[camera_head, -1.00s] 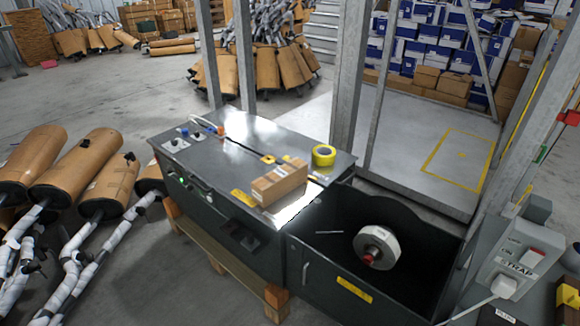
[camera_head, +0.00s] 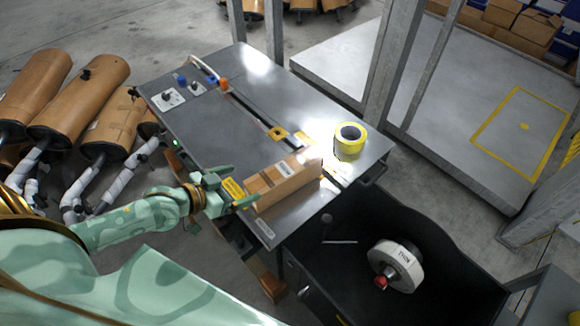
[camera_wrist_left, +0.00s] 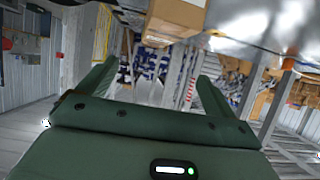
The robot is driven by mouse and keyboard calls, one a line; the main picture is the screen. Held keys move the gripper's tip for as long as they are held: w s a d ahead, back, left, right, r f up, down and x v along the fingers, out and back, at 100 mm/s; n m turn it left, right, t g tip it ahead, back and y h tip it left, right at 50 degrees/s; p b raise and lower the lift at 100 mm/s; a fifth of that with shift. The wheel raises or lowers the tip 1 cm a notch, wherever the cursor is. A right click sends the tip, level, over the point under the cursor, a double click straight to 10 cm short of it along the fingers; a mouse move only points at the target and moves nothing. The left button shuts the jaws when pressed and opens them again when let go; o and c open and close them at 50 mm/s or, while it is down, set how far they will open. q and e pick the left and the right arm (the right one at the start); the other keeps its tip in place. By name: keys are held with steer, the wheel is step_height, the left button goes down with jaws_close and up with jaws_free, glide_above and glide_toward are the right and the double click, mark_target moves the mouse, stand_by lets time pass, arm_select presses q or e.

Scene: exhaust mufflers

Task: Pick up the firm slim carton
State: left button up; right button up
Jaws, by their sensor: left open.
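The slim carton (camera_head: 284,181) is a long brown cardboard box with a white label. It lies on the dark metal top of the strapping machine (camera_head: 222,133), near its front right edge. My left gripper (camera_head: 239,187) is open, just left of the carton's near left end, with its fingers pointing towards it. In the left wrist view, the carton (camera_wrist_left: 176,20) shows at the top, above and between the two spread fingers (camera_wrist_left: 150,85). Nothing is between the fingers. My right gripper is not in view.
A yellow tape roll (camera_head: 350,141) stands on the machine top behind the carton. An open black bin with a white strap reel (camera_head: 396,266) is at the front right. Metal posts (camera_head: 388,75) rise behind. Wrapped mufflers (camera_head: 85,95) lie at left.

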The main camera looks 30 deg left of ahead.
arm_select(q)
steer(key=b+x, duration=0.1)
steer(key=x, duration=0.3)
steer(key=shift+f, duration=0.2)
steer(key=b, duration=0.2)
glide_toward(282, 170)
steer(key=x, duration=0.3)
steer(key=shift+s+d, duration=0.1)
steer(key=shift+d, duration=0.1)
steer(key=b+x, duration=0.2)
steer(key=x, duration=0.3)
steer(key=shift+f, duration=0.15)
steer(key=shift+w+f, duration=0.1)
steer(key=shift+w, duration=0.15)
steer(key=shift+c, duration=0.6)
steer(key=c, duration=1.5)
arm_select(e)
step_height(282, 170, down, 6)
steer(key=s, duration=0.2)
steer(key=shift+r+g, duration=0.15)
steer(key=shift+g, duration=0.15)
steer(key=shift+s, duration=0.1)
